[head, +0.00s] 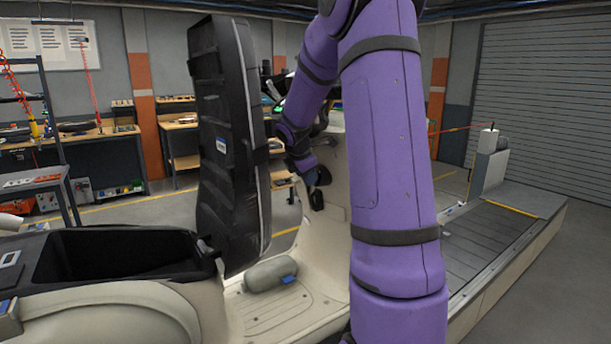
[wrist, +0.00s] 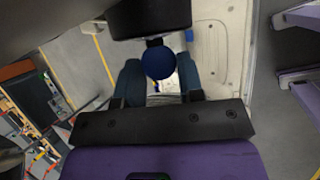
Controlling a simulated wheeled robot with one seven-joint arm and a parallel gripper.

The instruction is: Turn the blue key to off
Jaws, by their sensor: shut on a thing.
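The blue key (wrist: 158,62) shows in the wrist view as a round, dark blue head below a black block (wrist: 148,18). A short dark stem joins the two. My gripper (wrist: 160,72) has one blue-grey finger on each side of the key head and is shut on it. In the head view my gripper (head: 318,180) is low beside the inner front panel of a cream scooter (head: 335,190). The key cannot be made out there, and my purple arm covers part of the scooter's front. Markings for off are not visible.
The scooter's black seat (head: 228,140) stands raised left of my arm, above an open storage bin (head: 120,255). A grey rounded bundle (head: 270,274) lies on the footboard. The slat conveyor (head: 480,250) runs at right. Workbenches (head: 85,155) stand at the back left.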

